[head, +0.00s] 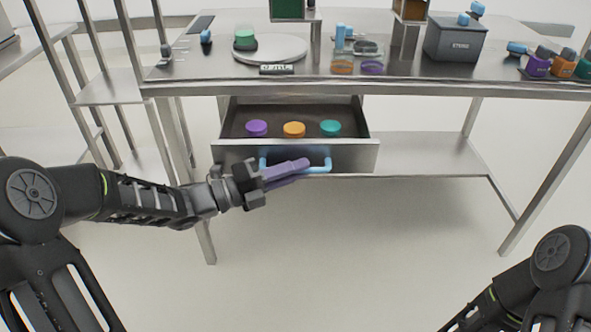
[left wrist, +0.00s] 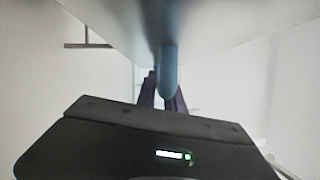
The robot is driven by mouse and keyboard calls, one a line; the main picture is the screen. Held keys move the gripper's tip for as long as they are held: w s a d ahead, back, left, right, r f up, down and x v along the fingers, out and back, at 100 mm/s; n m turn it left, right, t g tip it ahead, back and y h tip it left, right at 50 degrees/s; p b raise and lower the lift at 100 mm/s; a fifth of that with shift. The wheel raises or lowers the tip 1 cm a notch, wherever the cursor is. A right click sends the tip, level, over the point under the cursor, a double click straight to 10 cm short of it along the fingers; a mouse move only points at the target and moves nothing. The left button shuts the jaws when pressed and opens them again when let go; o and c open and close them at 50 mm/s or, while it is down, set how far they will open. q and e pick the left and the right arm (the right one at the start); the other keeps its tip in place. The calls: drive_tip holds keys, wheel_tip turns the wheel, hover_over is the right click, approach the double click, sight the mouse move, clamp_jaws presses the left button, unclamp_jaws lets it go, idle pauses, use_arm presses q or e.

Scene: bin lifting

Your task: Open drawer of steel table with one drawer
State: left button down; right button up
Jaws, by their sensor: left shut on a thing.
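The steel table (head: 420,95) stands ahead with its one drawer (head: 358,155) pulled partly out below the top. Inside the drawer lie a purple disc (head: 256,128), an orange disc (head: 294,129) and a teal disc (head: 331,128). A light blue bar handle (head: 322,168) runs along the drawer front. My left gripper (head: 303,165) reaches in from the left, its purple fingers shut on the handle. In the left wrist view the handle (left wrist: 169,75) sits between the purple fingers (left wrist: 162,92). My right gripper is out of view; only part of my right arm shows at bottom right.
On the tabletop are a round plate (head: 270,50) with a green-topped item, a grey box (head: 455,40) and several small jars at the right. A lower shelf (head: 430,155) lies under the table. A steel rack stands at left. The floor in front is clear.

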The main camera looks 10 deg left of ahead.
use_arm(q)
drive_tip(key=c, duration=1.5)
unclamp_jaws()
drive_tip(key=shift+o, duration=0.2)
drive_tip(key=v, duration=0.7)
drive_tip(key=shift+s+a+p, duration=0.2)
drive_tip(key=shift+a+p, duration=0.1)
drive_tip(key=shift+a, duration=0.05)
drive_tip(key=shift+f, duration=0.1)
